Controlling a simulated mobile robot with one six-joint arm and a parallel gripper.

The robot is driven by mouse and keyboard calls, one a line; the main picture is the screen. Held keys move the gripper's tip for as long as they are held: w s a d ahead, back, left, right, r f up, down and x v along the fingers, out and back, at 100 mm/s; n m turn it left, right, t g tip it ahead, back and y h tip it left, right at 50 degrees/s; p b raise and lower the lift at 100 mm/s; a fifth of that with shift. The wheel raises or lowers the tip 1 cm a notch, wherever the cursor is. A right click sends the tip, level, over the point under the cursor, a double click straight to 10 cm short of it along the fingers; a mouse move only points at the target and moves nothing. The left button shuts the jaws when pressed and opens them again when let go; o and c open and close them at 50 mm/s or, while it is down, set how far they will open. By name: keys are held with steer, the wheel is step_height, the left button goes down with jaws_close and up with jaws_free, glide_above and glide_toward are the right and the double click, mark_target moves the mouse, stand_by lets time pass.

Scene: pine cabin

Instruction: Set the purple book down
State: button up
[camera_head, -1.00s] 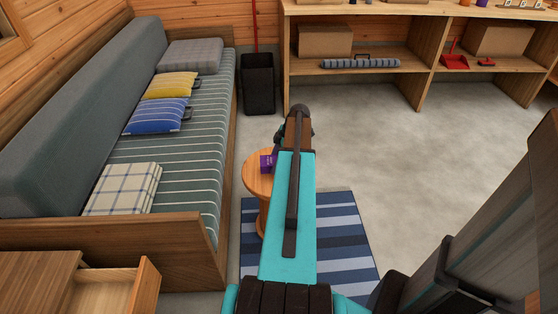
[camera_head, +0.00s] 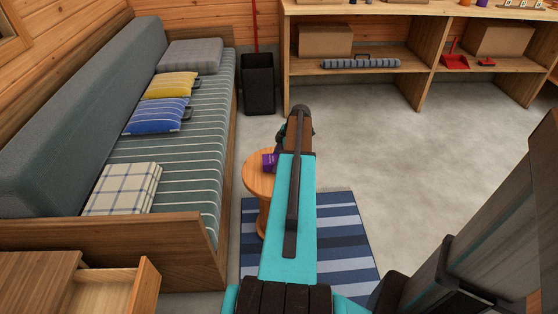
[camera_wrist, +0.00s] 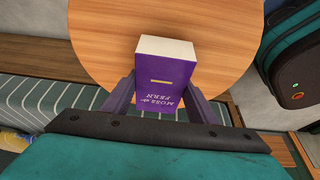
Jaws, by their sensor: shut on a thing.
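The purple book (camera_wrist: 165,82) has pale page edges and light lettering on its cover. In the wrist view it is between the two fingers of my gripper (camera_wrist: 163,88), which is shut on it. The book is over the round wooden side table (camera_wrist: 95,35); I cannot tell whether it touches the top. In the head view the book (camera_head: 269,163) shows at the left of my arm, over the table (camera_head: 256,184). My arm hides the gripper and the table's right part there.
A daybed with a striped mattress (camera_head: 185,165) stands left of the table. A blue striped rug (camera_head: 345,240) lies under and right of it. A black bin (camera_head: 258,85) stands behind. An open drawer (camera_head: 112,295) is at front left. Floor to the right is clear.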

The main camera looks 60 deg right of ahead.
steer(key=shift+f, duration=0.75)
steer(key=shift+f, duration=0.25)
steer(key=o, duration=1.2)
steer(key=shift+r, duration=0.1)
steer(key=p+v, duration=0.1)
steer(key=v, duration=1.1)
steer(key=shift+s+r, duration=0.1)
steer(key=shift+r, duration=0.05)
